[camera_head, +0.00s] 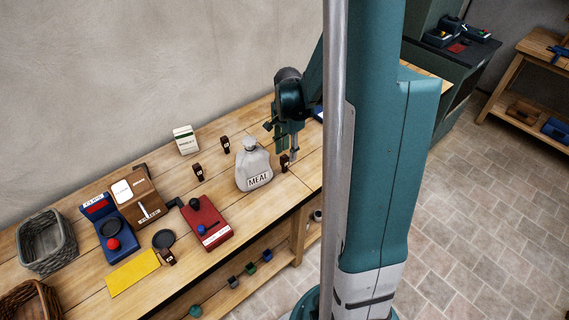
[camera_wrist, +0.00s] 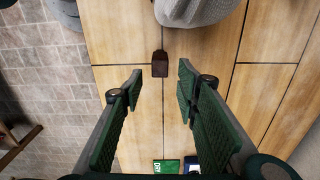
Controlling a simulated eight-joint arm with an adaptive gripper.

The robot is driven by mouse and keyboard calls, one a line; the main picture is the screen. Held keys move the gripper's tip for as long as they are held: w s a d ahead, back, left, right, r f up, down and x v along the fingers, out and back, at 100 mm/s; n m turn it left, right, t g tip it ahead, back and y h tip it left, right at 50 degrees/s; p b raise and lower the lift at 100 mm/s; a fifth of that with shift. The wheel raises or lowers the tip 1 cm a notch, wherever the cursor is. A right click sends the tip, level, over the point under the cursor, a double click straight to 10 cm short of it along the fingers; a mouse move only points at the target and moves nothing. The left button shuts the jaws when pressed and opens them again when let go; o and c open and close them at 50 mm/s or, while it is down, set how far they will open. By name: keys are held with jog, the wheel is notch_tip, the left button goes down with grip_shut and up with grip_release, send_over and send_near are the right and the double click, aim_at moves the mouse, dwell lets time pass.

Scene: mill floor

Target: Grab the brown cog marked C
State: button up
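Several small dark brown pieces stand on the wooden bench in the head view; I cannot read a C on any of them. One brown piece (camera_head: 284,162) is right by my gripper (camera_head: 288,151), beside the meal sack. The others are a piece (camera_head: 225,145) near the wall, a piece (camera_head: 198,172) left of the sack, and a piece (camera_head: 168,257) at the front. In the wrist view my gripper (camera_wrist: 159,82) is open and empty. A brown piece (camera_wrist: 160,64) lies between and slightly beyond its fingertips, apart from both.
The grey meal sack (camera_head: 254,168) stands close by and shows in the wrist view (camera_wrist: 190,10). A red scale (camera_head: 206,222), blue scale (camera_head: 108,232), brown box (camera_head: 137,196), yellow sheet (camera_head: 132,272), white carton (camera_head: 186,140) and grey basket (camera_head: 46,242) occupy the bench.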

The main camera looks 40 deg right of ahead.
aim_at(287, 160)
jog(key=shift+f, duration=0.1)
jog(key=shift+f, duration=2.5)
jog(key=c, duration=0.9)
